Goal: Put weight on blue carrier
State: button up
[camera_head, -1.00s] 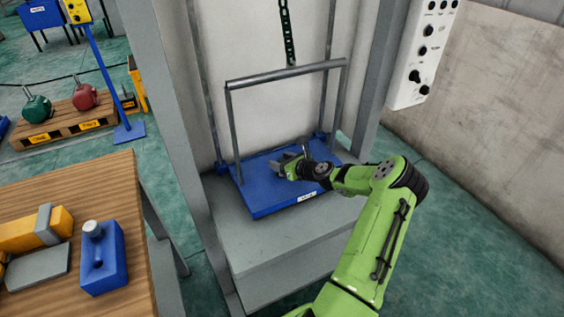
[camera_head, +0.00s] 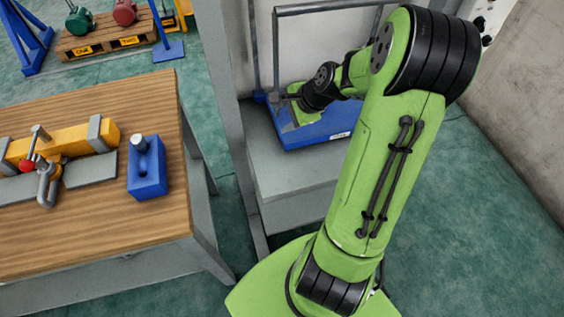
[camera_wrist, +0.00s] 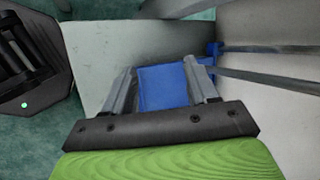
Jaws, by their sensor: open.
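The blue carrier (camera_head: 318,132) is a flat blue tray hung from a grey bar frame, above a grey step. It also shows between my fingers in the wrist view (camera_wrist: 165,90). My gripper (camera_wrist: 160,68) is open and empty above the carrier's left part; whether it touches the carrier I cannot tell. My arm hides much of the carrier in the head view. A green weight (camera_head: 80,20) and a red weight (camera_head: 124,12) stand on a wooden pallet at the far upper left. No weight shows on the visible part of the carrier.
A wooden table (camera_head: 100,230) at left bears a blue block (camera_head: 147,178) with a grey knob, a yellow bar (camera_head: 70,141) and a grey hook with a red ball (camera_head: 27,166). A grey post (camera_head: 236,110) stands between table and carrier. Green floor is free at right.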

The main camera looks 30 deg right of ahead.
jog(key=s+a+r+n+g+h, duration=0.2)
jog(key=s+a+r+n+h, duration=0.1)
jog(key=s+a+r+n, duration=0.85)
jog(key=s+a+n, duration=0.1)
jog(key=s+n, duration=0.2)
jog(key=s+a+r+n+t, duration=0.1)
jog(key=s+a+r+n, duration=0.1)
jog(key=s+n, duration=0.3)
jog(key=shift+s+a, duration=0.65)
jog(key=shift+a, duration=0.15)
jog(key=shift+r, duration=0.1)
